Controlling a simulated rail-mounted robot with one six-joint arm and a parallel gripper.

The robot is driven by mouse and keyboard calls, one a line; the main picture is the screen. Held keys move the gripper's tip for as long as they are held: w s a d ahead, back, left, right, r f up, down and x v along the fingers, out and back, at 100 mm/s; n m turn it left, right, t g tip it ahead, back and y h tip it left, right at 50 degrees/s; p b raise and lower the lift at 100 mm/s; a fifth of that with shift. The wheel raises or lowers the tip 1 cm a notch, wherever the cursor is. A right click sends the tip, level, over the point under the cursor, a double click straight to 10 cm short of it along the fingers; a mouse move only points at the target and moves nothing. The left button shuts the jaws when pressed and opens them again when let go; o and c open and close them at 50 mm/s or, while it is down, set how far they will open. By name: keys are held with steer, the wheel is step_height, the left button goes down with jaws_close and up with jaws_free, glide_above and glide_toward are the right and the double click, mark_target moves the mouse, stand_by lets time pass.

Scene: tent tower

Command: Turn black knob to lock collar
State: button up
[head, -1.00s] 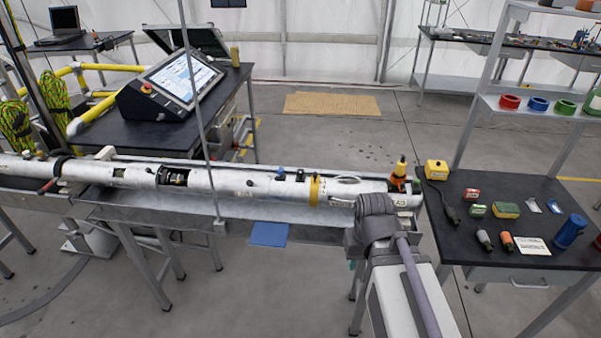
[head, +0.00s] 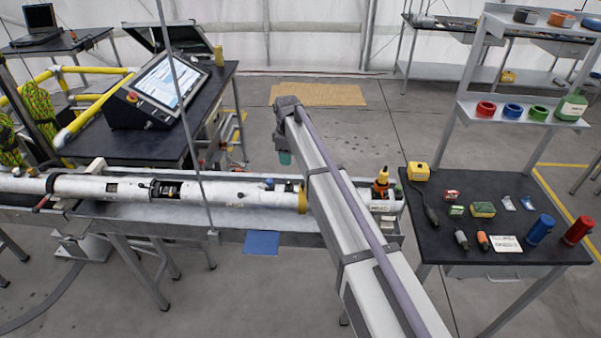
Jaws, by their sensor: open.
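A long white tube (head: 222,194) lies in a metal trough across the middle of the head view. It has a dark ring beside an open section (head: 167,190), and a yellow band (head: 302,202) farther right. A small black knob (head: 240,195) stands out on the tube, and another dark fitting (head: 289,187) sits near the yellow band. I cannot tell which one locks the collar. My gripper (head: 285,157) hangs under the wrist beyond the tube, mostly hidden, with a teal part showing. It is open and apart from the tube. My arm hides the tube right of the yellow band.
A thin upright pole (head: 188,100) stands in front of the tube. A console with a screen (head: 172,82) is on the back-left table. The right black table (head: 450,222) holds a yellow box (head: 418,171), bottles and small packs.

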mark_target(289, 181)
steer(key=shift+n, duration=0.3)
steer(key=f+b, duration=1.1)
steer(key=shift+s+a, duration=0.1)
steer(key=shift+s, duration=0.15)
steer(key=shift+r, duration=0.15)
steer(key=c, duration=0.9)
